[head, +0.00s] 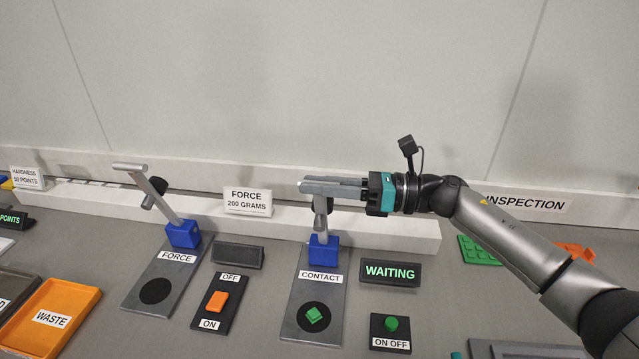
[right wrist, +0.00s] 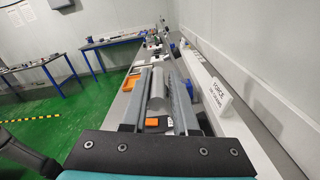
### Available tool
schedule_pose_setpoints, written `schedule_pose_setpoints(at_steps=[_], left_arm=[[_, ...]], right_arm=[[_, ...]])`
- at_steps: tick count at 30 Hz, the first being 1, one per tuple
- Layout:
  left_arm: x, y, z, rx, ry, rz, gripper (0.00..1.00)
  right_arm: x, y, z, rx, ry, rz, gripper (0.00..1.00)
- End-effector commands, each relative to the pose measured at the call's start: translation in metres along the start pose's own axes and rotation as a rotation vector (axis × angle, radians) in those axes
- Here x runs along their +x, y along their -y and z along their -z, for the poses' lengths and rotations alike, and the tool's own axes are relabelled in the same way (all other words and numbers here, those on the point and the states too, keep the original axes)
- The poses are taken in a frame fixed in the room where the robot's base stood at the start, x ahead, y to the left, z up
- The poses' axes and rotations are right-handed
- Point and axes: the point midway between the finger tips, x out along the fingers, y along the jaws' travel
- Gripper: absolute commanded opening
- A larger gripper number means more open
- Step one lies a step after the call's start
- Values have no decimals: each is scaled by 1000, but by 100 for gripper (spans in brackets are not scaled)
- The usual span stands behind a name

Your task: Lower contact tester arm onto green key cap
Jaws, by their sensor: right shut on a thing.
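The contact tester (head: 313,285) is a grey plate marked CONTACT with a blue hinge block (head: 323,250). Its lever arm (head: 321,226) stands raised, nearly upright, with a dark probe near the top. The green key cap (head: 314,314) lies on the black disc at the plate's near end, below and clear of the arm. My right gripper (head: 332,187) is shut on the arm's grey crossbar at the top, its fingers hiding most of it. In the right wrist view the grey bar (right wrist: 158,88) lies between the two fingers. My left gripper is out of view.
A display (head: 390,271) reads WAITING, with a green button (head: 390,323) in front of it. Left stands the force tester (head: 160,283) with its arm raised, and an orange switch (head: 217,301). A FORCE 200 GRAMS sign (head: 248,201) stands on the white ledge behind.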

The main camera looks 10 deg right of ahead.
Motion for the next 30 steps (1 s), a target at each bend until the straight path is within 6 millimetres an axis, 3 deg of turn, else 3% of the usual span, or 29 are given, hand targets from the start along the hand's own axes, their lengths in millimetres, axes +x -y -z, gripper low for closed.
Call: schedule_pose_setpoints(at_steps=[8, 24, 30], left_arm=[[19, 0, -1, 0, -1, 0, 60], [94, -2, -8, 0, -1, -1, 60], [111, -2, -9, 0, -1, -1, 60]], right_arm=[[0, -21, 21, -95, -1, -5, 0], [0, -74, 87, -441, -2, -6, 0], [0, -84, 104, -480, -3, -4, 0]])
